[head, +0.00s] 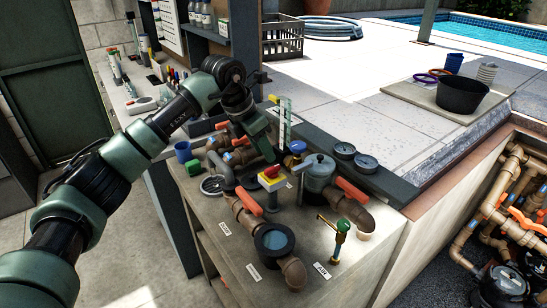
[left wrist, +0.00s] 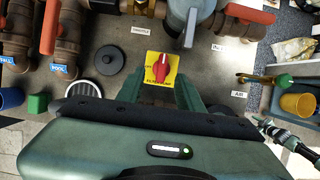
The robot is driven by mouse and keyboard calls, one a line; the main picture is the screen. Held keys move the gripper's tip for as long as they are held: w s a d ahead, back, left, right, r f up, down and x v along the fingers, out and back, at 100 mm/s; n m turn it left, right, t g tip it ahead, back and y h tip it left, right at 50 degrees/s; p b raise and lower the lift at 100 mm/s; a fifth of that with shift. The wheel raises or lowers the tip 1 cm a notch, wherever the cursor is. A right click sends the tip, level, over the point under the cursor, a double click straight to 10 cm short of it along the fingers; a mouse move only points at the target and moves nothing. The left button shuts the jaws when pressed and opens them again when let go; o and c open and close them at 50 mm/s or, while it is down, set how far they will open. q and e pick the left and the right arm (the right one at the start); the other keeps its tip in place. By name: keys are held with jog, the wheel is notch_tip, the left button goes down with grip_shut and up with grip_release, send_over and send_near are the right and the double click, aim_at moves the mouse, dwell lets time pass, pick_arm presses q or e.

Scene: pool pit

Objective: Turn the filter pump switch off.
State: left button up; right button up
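The filter pump switch (head: 271,180) is a yellow box with a red knob on a post, standing among the pipes on the bench top. In the left wrist view the yellow face of the switch (left wrist: 152,72) shows the red knob upright in the picture; the lettering is too small to read. My left gripper (head: 270,158) reaches in from the left, just above and behind the switch. In the left wrist view its two green fingers (left wrist: 160,92) are apart, with the switch showing between and beyond their tips. Contact with the knob cannot be told.
Pipes with orange valve handles (head: 352,190) crowd around the switch. A grey pump housing (head: 318,176) stands to its right, a brass tap (head: 340,236) nearer the front. Gauges (head: 366,163) sit on the back ledge. The front right of the bench top is clear.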

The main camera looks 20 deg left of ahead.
aim_at(272, 167)
pick_arm(q)
jog(key=x, duration=0.2)
jog(key=p+x, duration=0.1)
jog(key=shift+s+d+f, duration=0.25)
jog(key=shift+f, duration=0.15)
jog(key=shift+w+p+x, duration=0.25)
jog(key=shift+p+x, duration=0.05)
jog(key=shift+x, duration=0.8)
jog(key=shift+s, duration=0.1)
jog(key=c, duration=0.6)
grip_shut()
pick_arm(e)
jog(key=s, duration=0.1)
jog(key=s+r, duration=0.1)
jog(key=s, duration=0.2)
jog(key=shift+a+r, duration=0.1)
jog(key=shift+r, duration=0.25)
